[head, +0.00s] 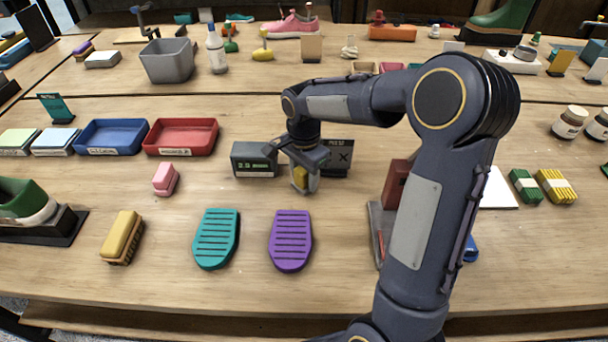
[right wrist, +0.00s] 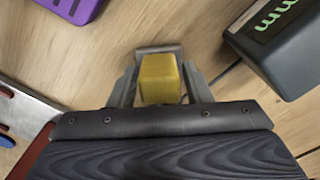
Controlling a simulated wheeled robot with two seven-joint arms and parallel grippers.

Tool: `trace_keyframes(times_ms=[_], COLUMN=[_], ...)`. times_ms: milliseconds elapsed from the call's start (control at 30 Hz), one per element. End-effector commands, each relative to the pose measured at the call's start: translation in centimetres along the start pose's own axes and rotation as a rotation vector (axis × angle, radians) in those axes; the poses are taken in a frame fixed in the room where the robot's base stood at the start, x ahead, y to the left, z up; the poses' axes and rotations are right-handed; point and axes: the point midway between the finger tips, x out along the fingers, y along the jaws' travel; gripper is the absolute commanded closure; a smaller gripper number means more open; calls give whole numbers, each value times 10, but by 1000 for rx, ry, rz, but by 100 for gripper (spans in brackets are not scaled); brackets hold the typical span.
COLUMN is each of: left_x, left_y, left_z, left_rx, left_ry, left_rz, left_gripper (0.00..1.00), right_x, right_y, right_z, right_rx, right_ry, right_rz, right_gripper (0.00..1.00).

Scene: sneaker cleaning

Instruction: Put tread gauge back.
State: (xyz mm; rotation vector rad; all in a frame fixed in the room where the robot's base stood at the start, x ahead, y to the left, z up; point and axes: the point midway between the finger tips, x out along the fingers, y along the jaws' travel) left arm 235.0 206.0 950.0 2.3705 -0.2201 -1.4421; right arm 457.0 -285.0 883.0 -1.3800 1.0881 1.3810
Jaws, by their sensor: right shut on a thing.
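My right gripper (head: 304,170) is shut on a yellow block (head: 300,178), which seems to be the tread gauge's hand piece. In the right wrist view the yellow block (right wrist: 160,80) sits between the gripper's fingers (right wrist: 160,92), with a grey bar across its far end. A dark display box (head: 254,160) with green digits stands just left of the gripper; it also shows at the upper right of the right wrist view (right wrist: 285,45). A thin dark cable runs between box and gripper. Whether the block touches the table cannot be told. My left gripper is out of view.
A dark sign (head: 338,157) stands right behind the gripper. Teal (head: 215,240) and purple (head: 291,242) sole pads lie in front, with bare table around them. A red tray (head: 181,137) and a blue tray (head: 110,137) stand left. My right arm hides part of a grey stand (head: 375,225).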

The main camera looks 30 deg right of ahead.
Motion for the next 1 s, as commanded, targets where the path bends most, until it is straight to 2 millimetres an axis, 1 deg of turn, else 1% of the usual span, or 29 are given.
trace_keyframes(times_ms=[267, 367, 400, 533, 567, 833, 933, 1000], left_x=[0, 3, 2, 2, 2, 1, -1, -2], left_y=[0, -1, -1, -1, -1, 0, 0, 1], left_z=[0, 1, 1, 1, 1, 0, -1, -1], left_rx=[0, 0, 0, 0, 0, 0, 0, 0], left_ry=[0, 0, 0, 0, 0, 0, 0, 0], left_rz=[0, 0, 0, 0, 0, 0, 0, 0], left_gripper=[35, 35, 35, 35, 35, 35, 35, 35], right_x=[1, 5, 4, 4, 4, 2, -4, -14], right_y=[0, 0, 0, 0, 0, 0, 0, -1], right_z=[0, 0, 0, 0, 0, 0, 0, 0], right_rx=[0, 0, 0, 0, 0, 0, 0, 1], right_ry=[0, 0, 0, 0, 0, 0, 1, 2], right_rz=[-1, -1, -1, 0, 0, -1, -3, -4], right_gripper=[84, 84, 53, 36, 33, 33, 33, 33])
